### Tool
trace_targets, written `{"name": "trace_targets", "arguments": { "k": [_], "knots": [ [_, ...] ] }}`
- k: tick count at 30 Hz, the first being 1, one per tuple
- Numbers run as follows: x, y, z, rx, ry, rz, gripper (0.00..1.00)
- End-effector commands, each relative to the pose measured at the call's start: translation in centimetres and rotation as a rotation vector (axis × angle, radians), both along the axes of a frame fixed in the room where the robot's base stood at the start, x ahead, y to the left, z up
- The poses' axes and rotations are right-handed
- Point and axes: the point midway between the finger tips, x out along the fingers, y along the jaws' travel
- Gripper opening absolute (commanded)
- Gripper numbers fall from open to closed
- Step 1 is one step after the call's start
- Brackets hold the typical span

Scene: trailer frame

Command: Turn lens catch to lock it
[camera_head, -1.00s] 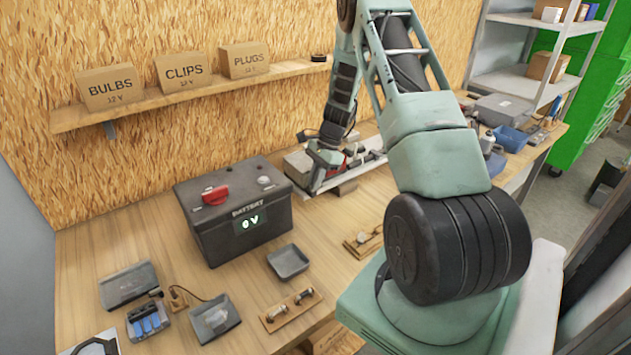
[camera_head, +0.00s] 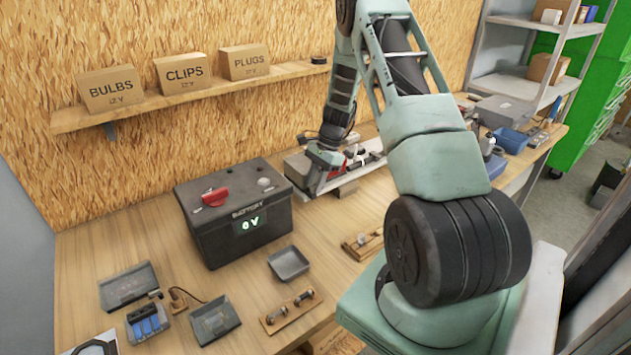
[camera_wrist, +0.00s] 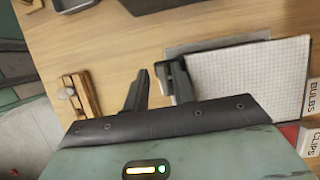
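My gripper (camera_wrist: 158,75) points at the edge of a pale gridded lens panel (camera_wrist: 250,80) in the wrist view. Its two dark fingers stand apart with a gap between them. A small dark block shows at the right finger, beside the lens's left edge; I cannot tell whether it is the lens catch or part of the finger. A red panel (camera_wrist: 290,133) lies below the lens. In the head view my gripper (camera_head: 322,168) is low over the pale lamp frame (camera_head: 364,164) behind the battery, and the lens and catch cannot be made out.
A dark battery (camera_head: 240,240) reading 0 V stands left of my gripper. A small grey tray (camera_head: 288,263) and a wooden fuse holder (camera_head: 290,311) lie in front. A wooden holder (camera_wrist: 83,97) is left of my fingers. A shelf with boxes (camera_head: 182,74) is behind.

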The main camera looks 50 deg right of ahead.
Motion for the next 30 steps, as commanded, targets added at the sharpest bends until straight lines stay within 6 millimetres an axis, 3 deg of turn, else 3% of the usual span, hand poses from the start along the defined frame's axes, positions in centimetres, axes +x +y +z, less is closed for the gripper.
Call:
{"name": "trace_targets", "arguments": {
  "k": [5,10,25,30],
  "knots": [
    [0.3,-0.1,0.1,-0.003,-0.006,-0.008,0.32],
    [0.0,-0.1,0.2,-0.004,-0.005,-0.138,0.32],
    [-0.7,0.6,-0.3,-0.002,-0.002,-0.991,0.32],
    [-1.7,0.1,3.1,-0.006,-0.007,-1.005,0.32]
  ]
}}
